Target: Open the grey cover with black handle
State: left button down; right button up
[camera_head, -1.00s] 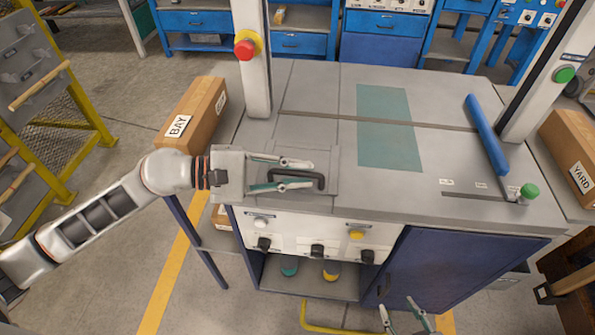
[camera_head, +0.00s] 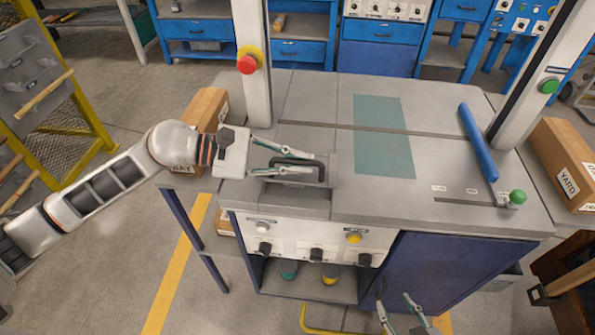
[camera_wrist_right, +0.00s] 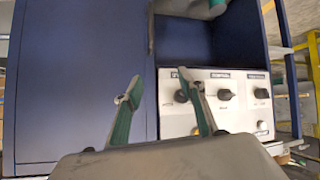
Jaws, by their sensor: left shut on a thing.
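The grey cover (camera_head: 331,173) is at the left front of the machine's grey top, and its front edge looks raised a little, with a dark gap below it. Its black handle (camera_head: 291,161) is a bar on the cover. My left gripper (camera_head: 308,163) comes in from the left and is shut on the handle, one finger on each side. My right gripper (camera_head: 399,302) is low in front of the machine, empty, its fingers apart. In the right wrist view its spread fingers (camera_wrist_right: 160,84) face the blue door (camera_wrist_right: 75,80) and the knob panel.
A white post with a red button (camera_head: 246,65) rises behind the cover. A blue bar (camera_head: 478,143) and a green knob (camera_head: 518,197) are at the right of the top. Cardboard boxes stand left and right (camera_head: 562,165). The knob panel (camera_head: 290,236) lies below the cover.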

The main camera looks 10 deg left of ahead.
pick_arm(q)
jog(key=shift+w+r+n+g, duration=0.7)
jog(key=shift+w+r+n, duration=0.6)
jog(key=shift+w+r, duration=0.2)
jog(key=c, duration=2.4)
grip_release()
jog(key=v, duration=1.2)
jog(key=shift+r, duration=0.25)
jog(key=shift+o, duration=0.3)
